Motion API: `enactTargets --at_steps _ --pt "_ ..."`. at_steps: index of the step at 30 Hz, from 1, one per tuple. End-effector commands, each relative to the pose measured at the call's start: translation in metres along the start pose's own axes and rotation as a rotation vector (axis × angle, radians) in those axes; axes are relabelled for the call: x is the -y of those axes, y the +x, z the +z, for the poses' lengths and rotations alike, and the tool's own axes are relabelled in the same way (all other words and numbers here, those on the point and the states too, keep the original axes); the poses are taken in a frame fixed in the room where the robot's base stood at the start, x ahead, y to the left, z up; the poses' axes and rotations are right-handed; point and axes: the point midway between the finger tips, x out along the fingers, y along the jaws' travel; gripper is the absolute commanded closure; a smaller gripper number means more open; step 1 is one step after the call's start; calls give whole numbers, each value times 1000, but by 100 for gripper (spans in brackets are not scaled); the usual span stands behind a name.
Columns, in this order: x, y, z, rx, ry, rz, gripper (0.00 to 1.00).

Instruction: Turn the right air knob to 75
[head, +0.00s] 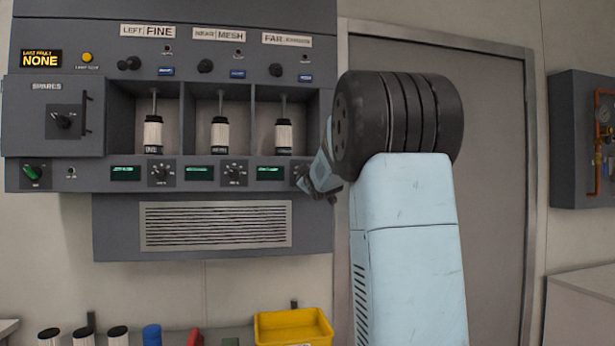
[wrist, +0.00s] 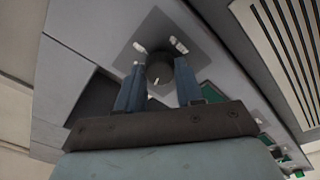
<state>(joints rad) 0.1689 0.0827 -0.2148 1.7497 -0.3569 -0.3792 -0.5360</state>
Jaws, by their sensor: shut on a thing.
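The right air knob (wrist: 160,68) is a dark round knob on a square grey plate, with white marks around it. A short pale pointer line shows on its face; the scale figures are too blurred to read. My gripper (wrist: 158,80) has its two blue fingers on either side of the knob, shut on it. In the head view my gripper (head: 304,180) is at the panel, right of the far-right green display (head: 270,173), and hides most of the knob.
Two similar air knobs (head: 162,173) (head: 235,173) sit left along the same panel strip. Above are three bays with white-and-black canisters (head: 283,136). A vent grille (head: 215,225) lies below. A yellow bin (head: 293,327) stands on the bench.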

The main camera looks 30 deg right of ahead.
Motion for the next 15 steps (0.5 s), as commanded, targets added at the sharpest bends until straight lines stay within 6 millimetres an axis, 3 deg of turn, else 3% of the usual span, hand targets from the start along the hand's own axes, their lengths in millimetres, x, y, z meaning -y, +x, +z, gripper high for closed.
enactTargets --at_steps 15 --pt "7 0 3 38 487 31 94"
